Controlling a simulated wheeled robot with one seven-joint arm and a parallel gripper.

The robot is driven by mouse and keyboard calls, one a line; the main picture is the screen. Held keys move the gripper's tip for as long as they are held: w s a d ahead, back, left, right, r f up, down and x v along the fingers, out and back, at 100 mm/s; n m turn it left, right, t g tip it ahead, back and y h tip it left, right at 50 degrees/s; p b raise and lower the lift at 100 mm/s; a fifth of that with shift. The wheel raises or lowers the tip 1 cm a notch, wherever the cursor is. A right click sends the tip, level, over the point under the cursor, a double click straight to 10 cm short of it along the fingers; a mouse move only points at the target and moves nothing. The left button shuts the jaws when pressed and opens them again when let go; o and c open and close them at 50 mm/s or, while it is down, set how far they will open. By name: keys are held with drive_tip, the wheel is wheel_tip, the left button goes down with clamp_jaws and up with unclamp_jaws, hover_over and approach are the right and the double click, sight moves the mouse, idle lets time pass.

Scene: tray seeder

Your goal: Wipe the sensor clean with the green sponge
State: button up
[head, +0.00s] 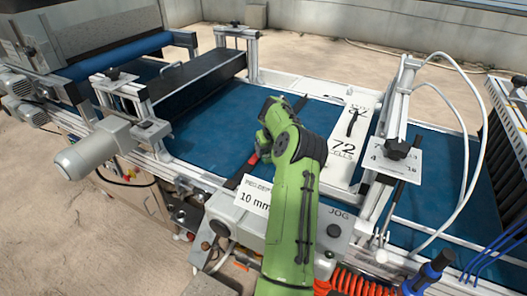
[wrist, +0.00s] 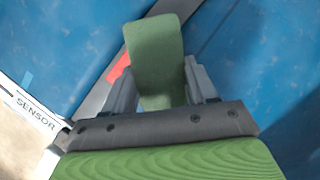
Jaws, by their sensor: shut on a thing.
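My gripper (wrist: 158,82) is shut on the green sponge (wrist: 155,50), which stands out between the two grey fingers in the wrist view. A white rail edge with a "SENSOR" label (wrist: 35,114) shows at the left of the wrist view. I cannot make out the sensor itself. The sponge is over the blue belt, and I cannot tell whether it touches anything.
A grey bar (wrist: 97,101) with a red patch (wrist: 120,68) crosses the blue belt (head: 215,125) below the sponge. A white "72 cells" plate (head: 342,150) stands right of my arm. A white gantry (head: 398,105) with looping white hoses and a grey motor (head: 92,158) flank the belt.

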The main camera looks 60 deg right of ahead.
drive_tip(key=shift+r+p, duration=2.25)
drive_tip(key=shift+r, duration=0.8)
drive_tip(key=shift+r, duration=0.1)
wheel_tip(320, 180, up, 3)
drive_tip(key=shift+r+p, duration=0.1)
drive_tip(key=shift+p, duration=1.05)
drive_tip(key=shift+f, duration=0.2)
